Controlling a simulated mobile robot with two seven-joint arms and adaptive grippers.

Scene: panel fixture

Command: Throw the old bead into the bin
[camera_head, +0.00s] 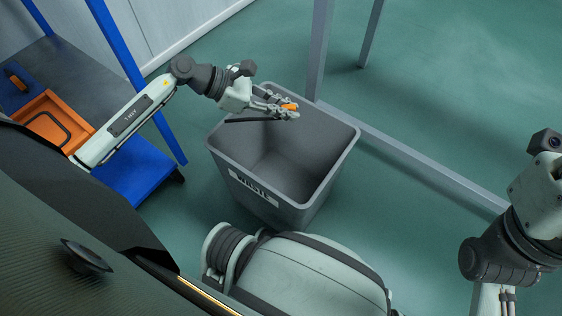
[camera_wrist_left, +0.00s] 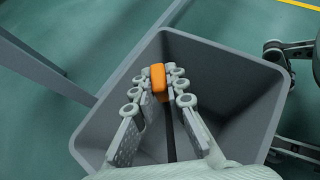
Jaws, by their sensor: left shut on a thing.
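My left gripper (camera_head: 283,106) is over the far part of the open grey bin (camera_head: 232,165), which has a label on its front. It is shut on a small orange piece (camera_head: 290,106), held between the fingertips above the rim level. In the left wrist view the orange piece (camera_wrist_left: 158,78) sits between the two fingers. A thin dark strip (camera_head: 245,120), likely the old bead, runs left from the gripper. It also shows in the left wrist view (camera_wrist_left: 169,135) below the orange piece; whether the two are joined is unclear. My right gripper's fingers are out of view.
A blue-framed shelf or cart at the left bears an orange tray (camera_head: 45,109) with a black loop in it. A grey metal frame (camera_head: 420,160) stands behind the bin. The dark panel (camera_head: 60,220) fills the lower left.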

